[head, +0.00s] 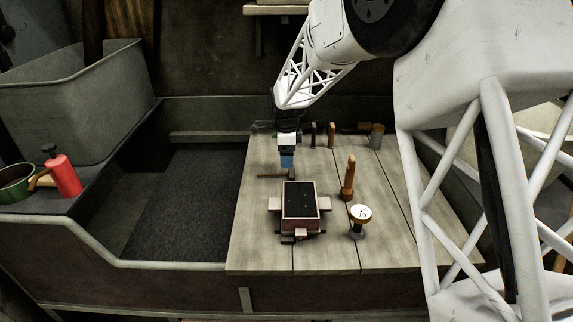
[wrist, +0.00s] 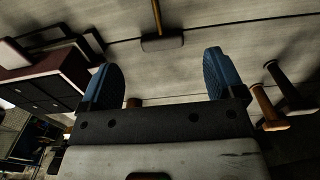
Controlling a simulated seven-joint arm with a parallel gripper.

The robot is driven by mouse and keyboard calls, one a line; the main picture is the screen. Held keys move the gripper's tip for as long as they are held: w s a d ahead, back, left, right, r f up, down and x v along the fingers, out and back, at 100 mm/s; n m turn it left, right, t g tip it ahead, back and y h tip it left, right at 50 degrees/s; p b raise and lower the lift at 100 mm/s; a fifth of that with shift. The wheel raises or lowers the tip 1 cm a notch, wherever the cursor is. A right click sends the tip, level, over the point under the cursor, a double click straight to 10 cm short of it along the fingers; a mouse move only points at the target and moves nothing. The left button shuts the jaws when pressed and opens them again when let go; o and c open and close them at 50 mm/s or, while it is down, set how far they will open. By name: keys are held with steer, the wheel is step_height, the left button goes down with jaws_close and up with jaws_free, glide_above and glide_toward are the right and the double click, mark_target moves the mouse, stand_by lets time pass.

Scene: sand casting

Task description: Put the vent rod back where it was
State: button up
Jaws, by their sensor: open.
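My gripper (head: 287,165) is open and points down over the wooden bench, behind the moulding flask. In the wrist view its two blue fingers (wrist: 160,78) are spread apart with nothing gripped between them. I cannot single out the vent rod with certainty. A thin tan-handled tool with a dark block at its end (wrist: 162,43) lies on the boards beyond the fingertips. In the head view a slim tan bar (head: 270,176) lies just below and left of the gripper. The red-sided flask (head: 286,214) filled with dark sand stands in front; it also shows in the wrist view (wrist: 72,70).
An upright brown wooden tool (head: 348,180) and a white-topped round piece (head: 360,213) stand right of the flask. Several handled tools (head: 331,135) and a grey-green cup (head: 376,140) stand along the back. A dark sand bed (head: 190,205) lies left. The bench's right boards are clear.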

step_height(320, 180, up, 5)
steer(key=shift+r, duration=0.15)
stand_by(0.9)
steer(key=s+d+r+n+t, duration=0.1)
steer(key=s+d+r+n, duration=0.4)
steer(key=s, duration=0.6)
steer(key=s+d+r+n, duration=0.3)
steer(key=s+d+r, duration=0.3)
steer(key=s, duration=0.5)
steer(key=s+d+n, duration=0.2)
steer(key=s+n, duration=0.1)
steer(key=s, duration=0.5)
steer(key=s+d+f+n+t, duration=0.1)
steer(key=s+d+n, duration=0.1)
steer(key=s, duration=0.7)
steer(key=s+d+f+n, duration=0.1)
steer(key=s+d+n, duration=0.2)
steer(key=s, duration=0.5)
steer(key=shift+s+f+n+t, duration=0.2)
steer(key=shift+n+t, duration=0.1)
steer(key=shift+n, duration=0.6)
